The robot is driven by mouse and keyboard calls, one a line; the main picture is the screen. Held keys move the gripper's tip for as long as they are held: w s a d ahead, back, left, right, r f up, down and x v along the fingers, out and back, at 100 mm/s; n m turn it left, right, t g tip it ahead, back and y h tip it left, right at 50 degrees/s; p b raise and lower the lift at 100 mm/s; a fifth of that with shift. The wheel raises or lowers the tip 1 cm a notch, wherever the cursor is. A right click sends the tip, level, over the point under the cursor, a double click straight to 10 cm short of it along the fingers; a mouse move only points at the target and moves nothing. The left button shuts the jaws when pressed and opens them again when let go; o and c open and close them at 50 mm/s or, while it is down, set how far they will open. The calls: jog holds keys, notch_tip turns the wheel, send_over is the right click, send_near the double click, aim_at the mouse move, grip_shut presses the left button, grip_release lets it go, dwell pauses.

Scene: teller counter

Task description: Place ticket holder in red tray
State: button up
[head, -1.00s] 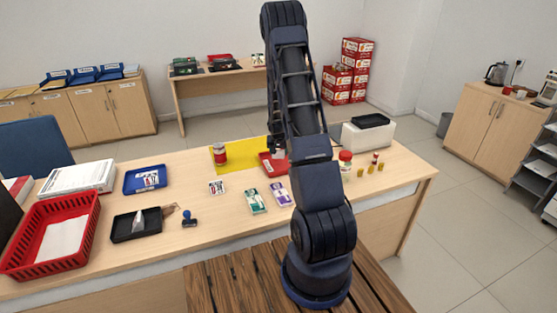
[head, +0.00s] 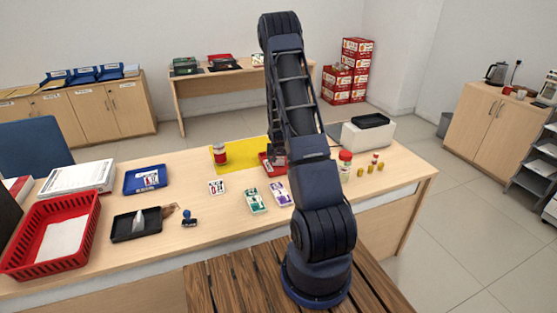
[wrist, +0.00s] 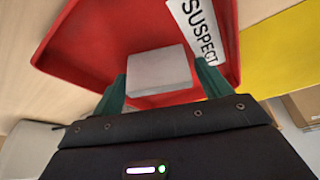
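A plain light-grey block, which I take as the ticket holder (wrist: 160,72), sits between the green fingers of my gripper (wrist: 162,88). The fingers appear to press on both its sides. The block is over or in the tray; whether it touches the floor is unclear. In the head view my gripper (head: 278,159) is at the tray.
Green (head: 256,201) and purple (head: 281,194) bundles lie in front. Another jar (head: 345,166) and small yellow pieces stand at right. A black tray (head: 135,225) and red basket (head: 52,238) are left.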

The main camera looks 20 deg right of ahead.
jog(key=shift+r, duration=0.1)
jog(key=s+a+r+n, duration=0.1)
jog(key=s+a+r, duration=0.2)
jog(key=s+r, duration=0.55)
jog(key=s+a+r+y, duration=0.1)
jog(key=s+a+r, duration=0.25)
jog(key=r, duration=1.05)
jog(key=s+a+r+n, duration=0.1)
jog(key=s+a+r, duration=0.2)
jog(key=s+r, duration=0.6)
jog(key=s+a+r+n, duration=0.1)
jog(key=s+r, duration=0.4)
jog(key=s, duration=0.6)
jog(key=s+a+r+n, duration=0.1)
jog(key=s+a+r, duration=0.3)
jog(key=s, duration=0.7)
notch_tip(320, 180, up, 3)
jog(key=shift+s+a+f+n+t+y, duration=0.2)
jog(key=shift+s+n+t+y, duration=0.05)
jog(key=shift+n+t+y, duration=0.05)
